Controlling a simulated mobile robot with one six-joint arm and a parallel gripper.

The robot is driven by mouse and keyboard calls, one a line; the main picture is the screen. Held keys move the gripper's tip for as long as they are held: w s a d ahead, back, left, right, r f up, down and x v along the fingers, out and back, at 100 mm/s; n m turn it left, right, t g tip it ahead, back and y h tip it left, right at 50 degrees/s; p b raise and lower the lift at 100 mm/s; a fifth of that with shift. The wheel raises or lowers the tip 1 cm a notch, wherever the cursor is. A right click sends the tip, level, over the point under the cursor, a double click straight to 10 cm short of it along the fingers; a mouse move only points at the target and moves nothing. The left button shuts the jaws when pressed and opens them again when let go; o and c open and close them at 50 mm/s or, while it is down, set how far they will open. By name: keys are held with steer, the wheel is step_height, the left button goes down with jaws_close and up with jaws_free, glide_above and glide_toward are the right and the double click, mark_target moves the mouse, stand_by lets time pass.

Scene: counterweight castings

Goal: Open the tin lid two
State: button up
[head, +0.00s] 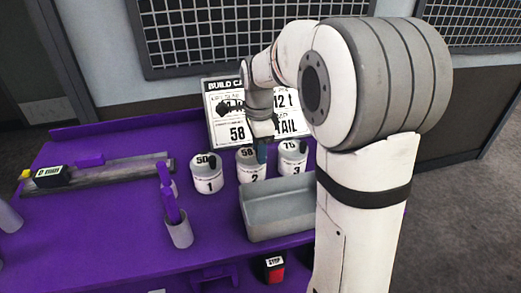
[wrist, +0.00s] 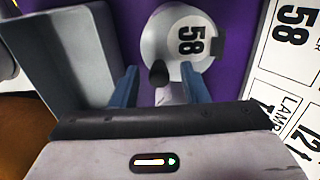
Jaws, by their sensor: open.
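Tin two (head: 251,175) is a white tin marked 2, standing between tins one and three. Its pale lid, marked 58, shows in the wrist view (wrist: 187,42) and appears to sit on the tin. A dark knob (wrist: 158,74) shows at the lid's near edge. My gripper (head: 261,152) is at tin two, its blue finger hiding part of the lid in the head view. In the wrist view my gripper (wrist: 160,72) is open, with one finger on each side of the knob.
Tin one (head: 206,179) and tin three (head: 292,160) flank tin two closely. A grey tray (head: 280,215) stands in front. A build card (head: 223,104) stands behind. A cup with purple-handled tools (head: 180,236) is at front left.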

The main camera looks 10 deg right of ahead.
steer(key=shift+f, duration=0.35)
jaws_close()
stand_by(0.4)
